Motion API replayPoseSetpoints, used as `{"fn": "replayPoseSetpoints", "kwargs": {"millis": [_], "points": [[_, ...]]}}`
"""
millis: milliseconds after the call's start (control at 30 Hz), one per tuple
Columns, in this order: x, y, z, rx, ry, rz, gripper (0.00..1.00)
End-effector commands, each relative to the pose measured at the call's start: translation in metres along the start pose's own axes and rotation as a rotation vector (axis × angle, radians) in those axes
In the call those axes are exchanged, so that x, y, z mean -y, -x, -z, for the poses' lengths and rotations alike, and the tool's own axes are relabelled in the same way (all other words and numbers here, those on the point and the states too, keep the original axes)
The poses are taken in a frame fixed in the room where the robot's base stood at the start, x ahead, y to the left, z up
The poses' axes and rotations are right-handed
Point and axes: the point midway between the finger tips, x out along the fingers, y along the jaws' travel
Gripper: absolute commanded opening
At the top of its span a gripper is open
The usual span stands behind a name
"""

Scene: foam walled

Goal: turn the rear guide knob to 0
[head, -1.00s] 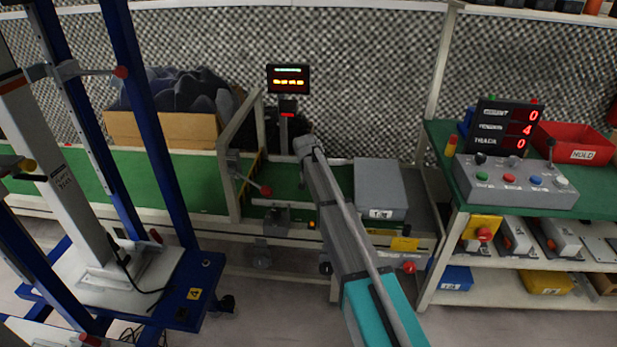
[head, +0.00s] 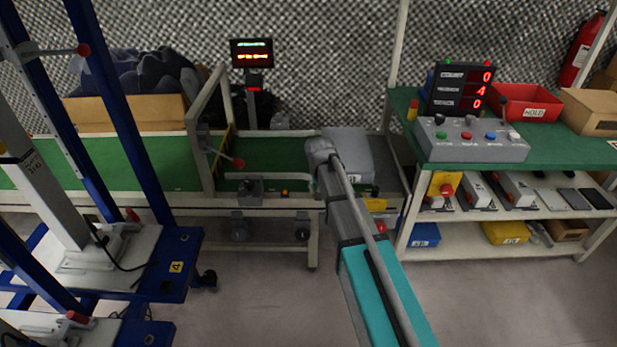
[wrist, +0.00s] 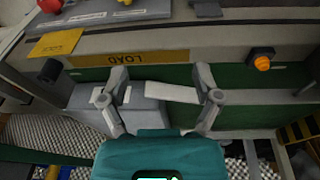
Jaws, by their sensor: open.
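My gripper (wrist: 162,78) is open and empty in the wrist view, with its two fingers apart in front of the conveyor's side rail. In the head view my arm reaches over the conveyor's right end and hides the gripper. I cannot tell which, if either, is the rear guide knob. No scale or 0 mark is readable on them.
The green conveyor (head: 165,160) has a frame with a red-tipped lever (head: 238,163). An orange button (wrist: 262,63) and an upside-down LOAD label (wrist: 135,58) show near the fingers. A blue stand (head: 180,250) is at left, a shelved bench (head: 440,160) at right. Floor between is clear.

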Motion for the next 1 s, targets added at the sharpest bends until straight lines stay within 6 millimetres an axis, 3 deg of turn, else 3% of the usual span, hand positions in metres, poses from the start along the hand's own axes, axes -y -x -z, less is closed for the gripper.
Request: {"fn": "replayPoseSetpoints", "kwargs": {"millis": [33,167,300,500,667,933,1000], "points": [[-0.015,0.003,-0.023,0.015,0.002,0.001,0.82],[-0.048,0.009,-0.074,0.061,0.022,0.012,0.82],[-0.083,0.018,-0.137,0.118,0.051,0.033,0.82],[-0.111,0.027,-0.195,0.172,0.082,0.060,0.82],[-0.118,0.030,-0.211,0.188,0.093,0.070,0.82],[-0.118,0.030,-0.211,0.190,0.095,0.071,0.82],[-0.118,0.030,-0.210,0.190,0.095,0.071,0.71]]}}
